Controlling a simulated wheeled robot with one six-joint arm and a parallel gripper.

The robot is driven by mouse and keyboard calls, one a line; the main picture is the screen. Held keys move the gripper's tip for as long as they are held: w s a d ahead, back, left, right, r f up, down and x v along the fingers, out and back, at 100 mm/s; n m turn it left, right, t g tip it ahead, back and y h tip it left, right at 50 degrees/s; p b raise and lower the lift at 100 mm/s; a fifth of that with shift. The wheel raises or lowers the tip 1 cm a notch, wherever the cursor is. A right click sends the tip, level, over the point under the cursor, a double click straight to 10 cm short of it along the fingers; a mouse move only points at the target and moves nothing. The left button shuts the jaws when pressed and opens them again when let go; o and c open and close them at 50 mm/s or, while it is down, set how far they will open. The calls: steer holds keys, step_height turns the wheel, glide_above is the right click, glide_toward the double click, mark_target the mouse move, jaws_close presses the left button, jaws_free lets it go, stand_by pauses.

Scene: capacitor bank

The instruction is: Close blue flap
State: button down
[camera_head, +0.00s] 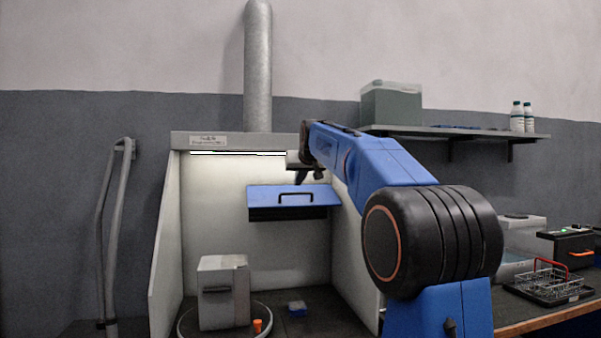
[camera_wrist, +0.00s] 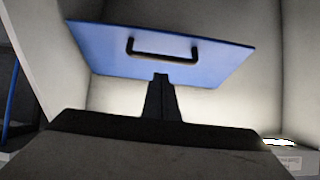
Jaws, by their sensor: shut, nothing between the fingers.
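The blue flap (camera_head: 260,197) is on the back wall inside the white hood, tilted out from the wall with a dark gap under its front edge. A black handle (camera_head: 297,196) is on its face. In the wrist view the flap (camera_wrist: 100,45) fills the upper middle, with its handle (camera_wrist: 163,58) near the centre. My gripper (camera_head: 312,176) is shut and empty, near the flap's upper right in the head view. In the wrist view the shut fingertips (camera_wrist: 161,78) overlap the flap's edge just beyond the handle; I cannot tell if they touch.
The hood's side walls (camera_head: 170,235) stand close on both sides. Below the flap are a grey box (camera_head: 222,292) on a round plate, a small orange vial (camera_head: 257,325) and a small blue item (camera_head: 297,308). A shelf (camera_head: 440,130) is outside at right.

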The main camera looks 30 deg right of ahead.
mark_target(297, 206)
steer(key=shift+w+f, duration=0.2)
steer(key=shift+f, duration=0.85)
steer(key=shift+f, duration=0.2)
steer(key=shift+f+t, duration=0.9)
steer(key=shift+f, duration=0.25)
steer(key=shift+t+h, duration=0.5)
steer(key=f, duration=0.2)
steer(key=w+f, duration=0.1)
steer(key=f, duration=0.1)
steer(key=shift+d+f, duration=0.2)
steer(key=shift+f, duration=0.05)
steer(key=w+d+f+t, duration=0.2)
steer(key=w+f+t, duration=0.1)
steer(key=w+f, duration=0.4)
steer(key=shift+w+f+h, duration=0.15)
steer(key=shift+f+h, duration=0.25)
steer(key=shift+f, duration=0.5)
